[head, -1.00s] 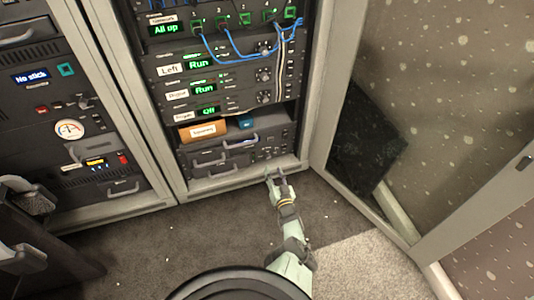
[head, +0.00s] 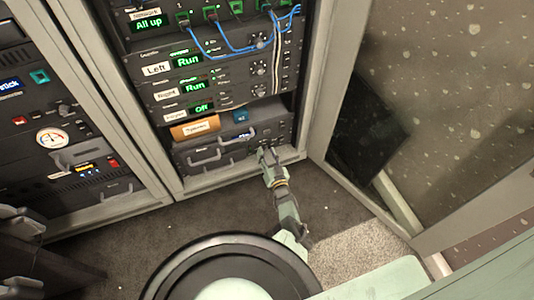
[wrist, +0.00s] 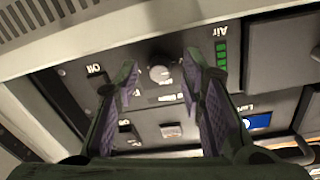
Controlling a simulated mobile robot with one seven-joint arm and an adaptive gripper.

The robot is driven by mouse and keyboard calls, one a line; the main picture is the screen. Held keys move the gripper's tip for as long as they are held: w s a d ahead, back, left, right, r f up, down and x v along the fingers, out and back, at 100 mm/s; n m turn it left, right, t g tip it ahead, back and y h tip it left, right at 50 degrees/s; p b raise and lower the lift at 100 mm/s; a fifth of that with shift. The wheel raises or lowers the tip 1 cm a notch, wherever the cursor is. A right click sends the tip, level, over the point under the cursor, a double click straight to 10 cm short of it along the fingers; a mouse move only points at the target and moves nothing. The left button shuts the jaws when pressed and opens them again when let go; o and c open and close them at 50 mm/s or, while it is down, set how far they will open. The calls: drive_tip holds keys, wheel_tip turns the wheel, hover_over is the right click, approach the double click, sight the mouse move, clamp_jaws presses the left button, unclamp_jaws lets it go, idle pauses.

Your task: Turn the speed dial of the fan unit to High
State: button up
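The fan unit (head: 232,150) is the dark panel at the bottom of the open rack. In the wrist view its face appears upside down. A round grey dial (wrist: 162,70) sits on it, between and just beyond my fingertips. I cannot read the dial's setting; the lettering beside it is partly hidden by my fingers. My gripper (wrist: 160,82) is open, one finger on each side of the dial, with gaps visible, so it does not appear to grip it. In the head view my gripper (head: 266,155) is at the unit's lower right, where the dial is hidden or too small to see.
In the wrist view, a green bar display marked Air (wrist: 221,54) and a switch labelled Off (wrist: 95,72) flank the dial. Blue cables (head: 235,48) hang higher up. The open door (head: 355,130) stands at right.

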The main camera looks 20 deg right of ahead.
clamp_jaws()
